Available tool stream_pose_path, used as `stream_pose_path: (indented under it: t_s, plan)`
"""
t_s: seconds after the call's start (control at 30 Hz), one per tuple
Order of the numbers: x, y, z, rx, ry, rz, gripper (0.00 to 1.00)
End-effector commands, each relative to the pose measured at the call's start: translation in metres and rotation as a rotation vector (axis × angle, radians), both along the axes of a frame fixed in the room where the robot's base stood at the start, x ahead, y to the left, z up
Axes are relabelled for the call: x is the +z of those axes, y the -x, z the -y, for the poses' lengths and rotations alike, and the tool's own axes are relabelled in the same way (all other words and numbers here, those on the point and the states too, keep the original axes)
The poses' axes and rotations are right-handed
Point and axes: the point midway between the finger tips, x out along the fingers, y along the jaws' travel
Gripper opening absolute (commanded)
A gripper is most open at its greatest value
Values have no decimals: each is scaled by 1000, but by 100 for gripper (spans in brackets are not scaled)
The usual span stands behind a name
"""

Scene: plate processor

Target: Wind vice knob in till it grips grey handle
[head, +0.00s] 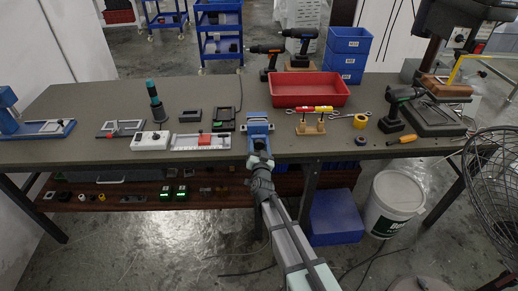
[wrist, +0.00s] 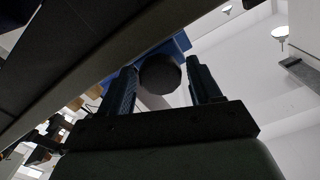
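The blue vice (head: 259,118) stands at the front edge of the bench, in the middle of the head view. Part of its blue body (wrist: 178,46) shows behind the knob in the wrist view. The round dark vice knob (wrist: 160,74) lies between the fingers of my gripper (wrist: 162,86). The fingers stand on either side of it, with a narrow gap visible on the right; contact on the left is unclear. In the head view my gripper (head: 261,158) is at the vice's front and covers the knob. I cannot make out the grey handle clearly.
A white fixture with a red block (head: 206,141) lies close left of the vice. In the wrist view the dark bench underside (wrist: 75,50) runs close by the left finger.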

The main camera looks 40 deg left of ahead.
Motion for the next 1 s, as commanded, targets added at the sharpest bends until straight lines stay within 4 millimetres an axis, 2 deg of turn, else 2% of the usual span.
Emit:
stream_pose_path:
  t_s: [0.03,0.1,0.57,0.77,1.0]
  plan:
    - [0,0,0,0,0,0,68]
    - [0,0,0,0,0,0,75]
    - [0,7,7,0,1,0,75]
    - [1,25,25,0,1,0,75]
    - [1,57,58,1,2,-1,75]
